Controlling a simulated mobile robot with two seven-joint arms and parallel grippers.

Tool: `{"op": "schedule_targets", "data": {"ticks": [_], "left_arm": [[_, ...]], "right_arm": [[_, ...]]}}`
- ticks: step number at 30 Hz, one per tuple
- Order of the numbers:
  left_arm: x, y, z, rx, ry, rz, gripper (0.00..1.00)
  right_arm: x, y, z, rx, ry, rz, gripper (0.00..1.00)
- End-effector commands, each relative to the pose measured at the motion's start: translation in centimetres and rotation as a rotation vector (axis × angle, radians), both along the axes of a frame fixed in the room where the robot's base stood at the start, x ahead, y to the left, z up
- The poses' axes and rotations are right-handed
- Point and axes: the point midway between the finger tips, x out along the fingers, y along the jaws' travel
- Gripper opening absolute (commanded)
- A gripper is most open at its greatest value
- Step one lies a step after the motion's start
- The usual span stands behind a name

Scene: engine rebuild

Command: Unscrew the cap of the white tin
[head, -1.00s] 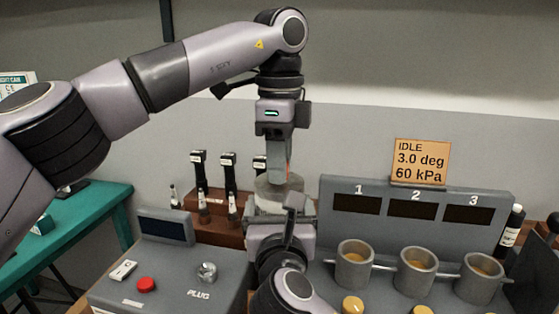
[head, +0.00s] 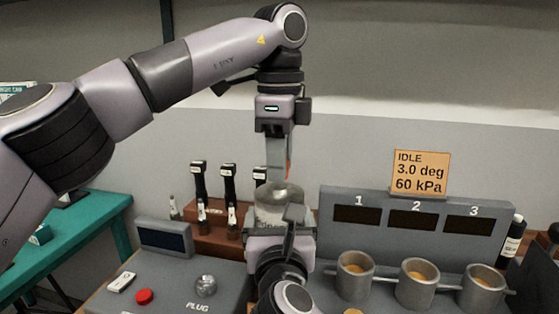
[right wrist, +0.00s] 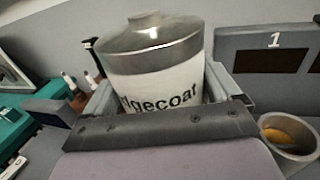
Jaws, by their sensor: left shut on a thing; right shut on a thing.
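The white tin (right wrist: 155,88) has a grey metal shoulder and a label whose visible part reads "dgecoat". It also shows in the head view (head: 270,216), upright and partly hidden by my right arm. My right gripper (head: 280,230) is shut around the tin's body. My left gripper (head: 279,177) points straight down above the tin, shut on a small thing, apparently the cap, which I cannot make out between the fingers. In the right wrist view a short grey stub tops the tin, with no fingers around it.
A grey console (head: 336,238) with numbered displays stands to the right, with several cups (head: 355,276) in front. A brown rack (head: 187,231) of dark tools stands behind left. A control box with a red button (head: 144,296) is front left. A dark bottle (head: 511,238) stands far right.

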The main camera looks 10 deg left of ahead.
Motion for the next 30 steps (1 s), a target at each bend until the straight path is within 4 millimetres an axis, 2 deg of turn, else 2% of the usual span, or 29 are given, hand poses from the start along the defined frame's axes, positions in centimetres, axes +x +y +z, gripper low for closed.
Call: {"op": "schedule_targets", "data": {"ticks": [4,12,20,21,30], "left_arm": [[0.0,-0.1,0.7,0.0,-0.002,0.001,0.0],[0.0,0.0,3.8,0.0,-0.002,0.001,0.0],[0.0,0.0,4.0,0.0,0.0,0.0,0.0],[0.0,0.0,4.0,0.0,0.0,0.0,0.0],[0.0,0.0,4.0,0.0,0.0,0.0,0.0]], "right_arm": [[0.0,0.0,-0.1,-0.001,0.002,0.0,0.05],[0.0,0.0,-0.1,-0.001,0.002,0.0,0.05],[0.0,0.0,-0.1,-0.001,0.002,0.0,0.05],[0.0,0.0,-0.1,-0.001,0.002,0.0,1.0],[-0.2,0.0,-0.1,0.0,0.001,0.0,1.0]]}}
